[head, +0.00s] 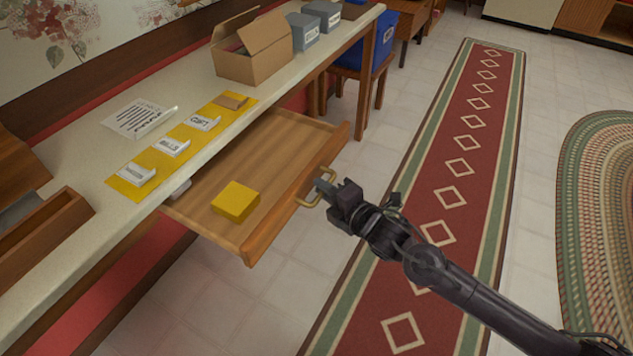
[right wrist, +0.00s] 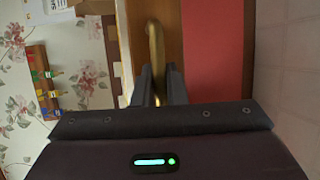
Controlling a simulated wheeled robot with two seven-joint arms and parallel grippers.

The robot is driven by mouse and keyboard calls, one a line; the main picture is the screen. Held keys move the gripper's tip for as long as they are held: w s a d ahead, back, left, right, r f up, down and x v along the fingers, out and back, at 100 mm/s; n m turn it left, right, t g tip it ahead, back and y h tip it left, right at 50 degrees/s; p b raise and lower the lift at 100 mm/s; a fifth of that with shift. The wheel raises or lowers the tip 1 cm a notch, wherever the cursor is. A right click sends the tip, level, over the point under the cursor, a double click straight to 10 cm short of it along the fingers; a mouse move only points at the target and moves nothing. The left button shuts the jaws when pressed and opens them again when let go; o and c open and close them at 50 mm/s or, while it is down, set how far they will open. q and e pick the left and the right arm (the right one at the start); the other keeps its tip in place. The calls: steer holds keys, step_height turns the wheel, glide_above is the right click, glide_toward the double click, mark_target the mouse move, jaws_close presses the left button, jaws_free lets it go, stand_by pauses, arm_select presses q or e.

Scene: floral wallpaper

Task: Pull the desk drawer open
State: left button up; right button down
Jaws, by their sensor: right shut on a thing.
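The wooden desk drawer (head: 285,155) stands pulled out from under the pale desk top (head: 85,175), with its inside showing. A yellow block (head: 235,201) lies in it, and a whitish item shows partly at its left, under the desk edge. The brass handle (head: 312,190) is on the drawer front. My right gripper (head: 322,187) is shut on the handle. In the right wrist view the handle (right wrist: 155,45) runs down between the two fingers (right wrist: 160,85). My left gripper is not in view.
On the desk are a yellow strip with labelled cards (head: 170,148), a paper sheet (head: 140,118), an open cardboard box (head: 252,52) and grey boxes (head: 303,31). A blue chair (head: 378,45) stands beyond the drawer. The floor with its red runner (head: 450,190) is clear.

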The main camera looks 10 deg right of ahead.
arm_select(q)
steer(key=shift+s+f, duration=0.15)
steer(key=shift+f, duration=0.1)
arm_select(e)
steer(key=shift+s+d, duration=0.15)
steer(key=shift+d, duration=0.1)
steer(key=c, duration=1.8)
jaws_free()
steer(key=shift+o, duration=0.2)
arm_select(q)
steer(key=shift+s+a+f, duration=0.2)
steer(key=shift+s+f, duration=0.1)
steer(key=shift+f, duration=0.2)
arm_select(e)
steer(key=v, duration=0.7)
steer(key=shift+s+d, duration=0.25)
steer(key=shift+s, duration=0.1)
steer(key=shift+r, duration=0.1)
